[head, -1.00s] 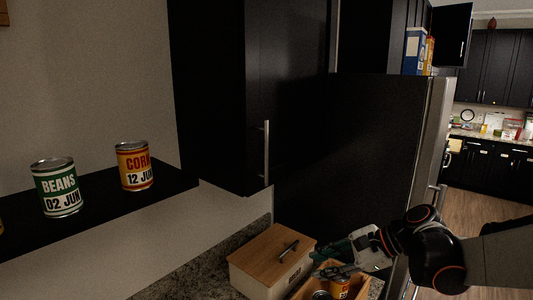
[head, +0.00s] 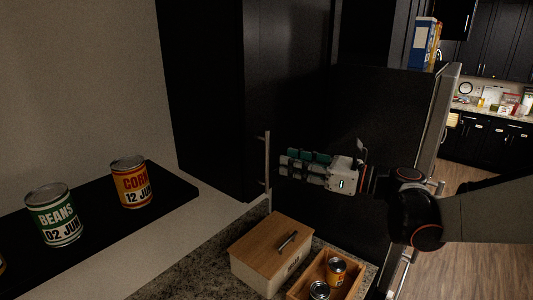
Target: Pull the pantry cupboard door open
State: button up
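The black cupboard door (head: 290,80) hangs on the wall above the counter and looks shut. Its vertical silver bar handle (head: 267,160) is at the door's lower part. My gripper (head: 284,163) is raised in front of the dark panel, pointing left, with its fingertips just right of the handle in the picture. It does not appear to be around the handle, and whether it touches it cannot be told. Its fingers overlap in this view, so the gap between them is unclear. No object shows in it.
A white box with a wooden lid (head: 272,247) and a wooden crate with cans (head: 303,285) stand on the counter below my gripper. A beans can (head: 54,215) and a corn can (head: 131,182) stand on the black shelf (head: 100,230) at left. A tall fridge (head: 438,120) stands behind my arm.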

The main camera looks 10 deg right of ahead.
jog(key=p, duration=0.1)
send_over(267, 184)
jog(key=shift+w, duration=0.3)
grip_shut()
